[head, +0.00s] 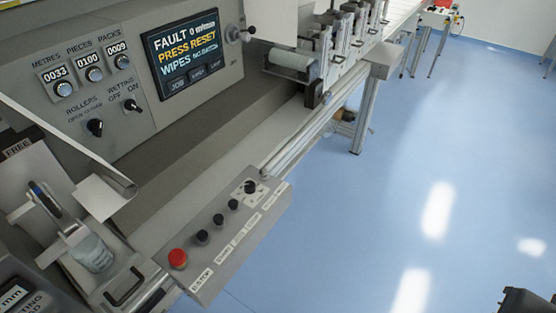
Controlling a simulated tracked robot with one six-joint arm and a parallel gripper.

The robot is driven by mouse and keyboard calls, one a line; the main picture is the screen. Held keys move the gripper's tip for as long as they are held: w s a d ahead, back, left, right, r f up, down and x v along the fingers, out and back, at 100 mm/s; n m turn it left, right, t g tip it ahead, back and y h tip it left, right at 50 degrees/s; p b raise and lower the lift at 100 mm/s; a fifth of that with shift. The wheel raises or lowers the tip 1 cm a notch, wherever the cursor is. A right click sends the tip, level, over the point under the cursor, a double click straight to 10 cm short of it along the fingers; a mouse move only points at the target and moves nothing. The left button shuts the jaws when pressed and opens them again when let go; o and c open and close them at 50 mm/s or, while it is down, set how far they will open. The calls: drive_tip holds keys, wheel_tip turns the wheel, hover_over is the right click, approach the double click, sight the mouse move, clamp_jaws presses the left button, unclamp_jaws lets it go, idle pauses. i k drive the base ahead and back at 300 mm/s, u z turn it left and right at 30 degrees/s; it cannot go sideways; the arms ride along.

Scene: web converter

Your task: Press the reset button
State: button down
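A grey control box (226,262) sits at the front edge of the machine, low in the middle. It carries a red mushroom button (178,258) at its near end. Beyond that is a row of black buttons: one nearest the red (202,237), a middle one (218,219) and a far one (233,204). A black knob (250,187) on a pale plate is at the far end. White labels lie beside them; their small words are too blurred to tell which is reset. The screen (182,50) reads FAULT and PRESS RESET. No gripper fingers show.
An upright panel (120,100) with counters and selector knobs stands behind. A roller assembly (300,60) and a metal support leg (363,120) are beyond the box. At left are a bottle-like container (92,252) and a black handle (124,287). Blue floor (400,210) at right is open.

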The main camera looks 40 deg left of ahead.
sight(263, 172)
drive_tip(key=i, duration=1.9)
drive_tip(key=u, duration=3.25)
